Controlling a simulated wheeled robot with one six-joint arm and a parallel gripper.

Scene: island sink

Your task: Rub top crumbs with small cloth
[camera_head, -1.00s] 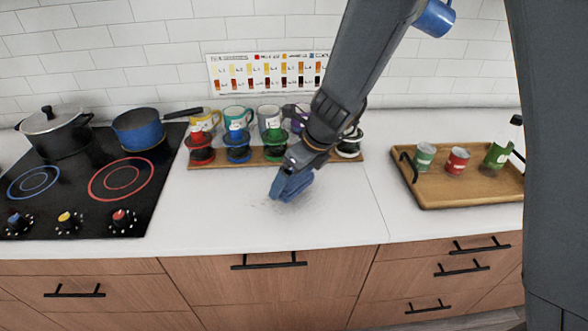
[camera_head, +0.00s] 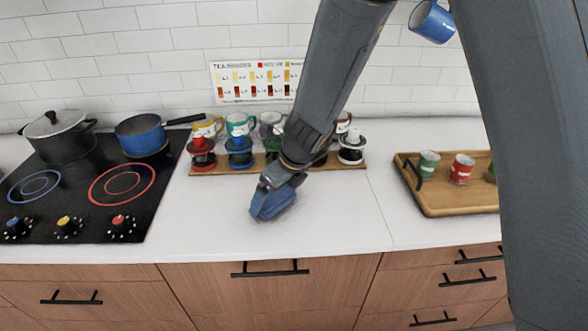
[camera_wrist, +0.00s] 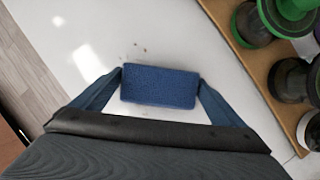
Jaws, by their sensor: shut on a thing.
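The small blue cloth (camera_wrist: 158,86) is a folded block held between the two fingers of my gripper (camera_wrist: 161,84) in the wrist view. In the head view my gripper (camera_head: 277,192) points down with the cloth (camera_head: 269,205) at or very close to the white countertop (camera_head: 330,222); exact contact cannot be told. A few small brown crumbs (camera_wrist: 143,49) lie on the white top just beyond the cloth in the wrist view. In the head view the cloth and gripper hide most of the crumb area.
A wooden board (camera_head: 215,170) with drippers and mugs stands behind my gripper. A black cooktop (camera_head: 75,205) with a pot (camera_head: 62,140) and blue pan (camera_head: 140,137) is at left. A wooden tray (camera_head: 440,207) with cans is at right. The counter's front strip is clear.

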